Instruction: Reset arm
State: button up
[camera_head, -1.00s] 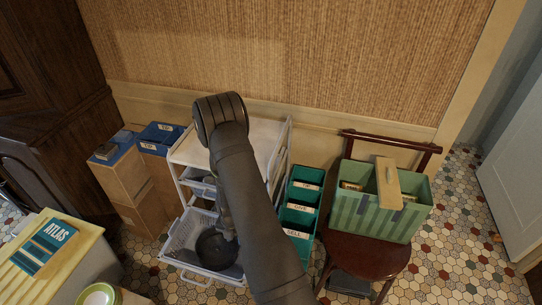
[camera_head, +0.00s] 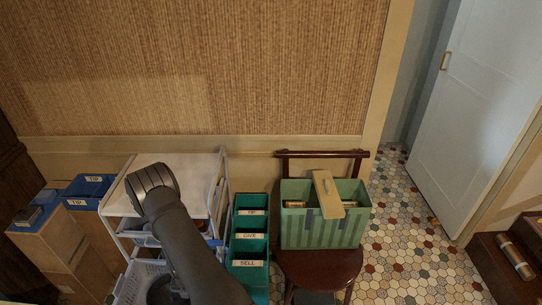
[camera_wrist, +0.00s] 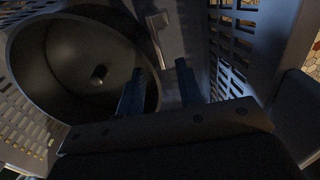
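My gripper (camera_wrist: 160,82) shows in the wrist view with its two fingers apart and nothing clearly held between them. A dark round pot (camera_wrist: 75,60) lies at the left of the wrist view, close to the left finger. A grey metal piece (camera_wrist: 158,35) lies just beyond the fingertips; I cannot tell if it is the pot's handle. The slotted basket wall (camera_wrist: 238,45) stands to the right of the fingers. In the head view the basket (camera_head: 138,280) and the pot (camera_head: 163,291) are at the bottom, and my arm hides the gripper.
The white trolley (camera_head: 160,165) stands behind my arm. Right of it are a teal sorter (camera_head: 249,222) with labelled compartments and a green striped box (camera_head: 325,232) on a dark red chair (camera_head: 325,268). A blue TIP bin (camera_head: 90,186) stands left. Tiled floor (camera_head: 395,235) is open at right.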

jog(key=shift+r, duration=0.5)
jog(key=shift+f, duration=0.1)
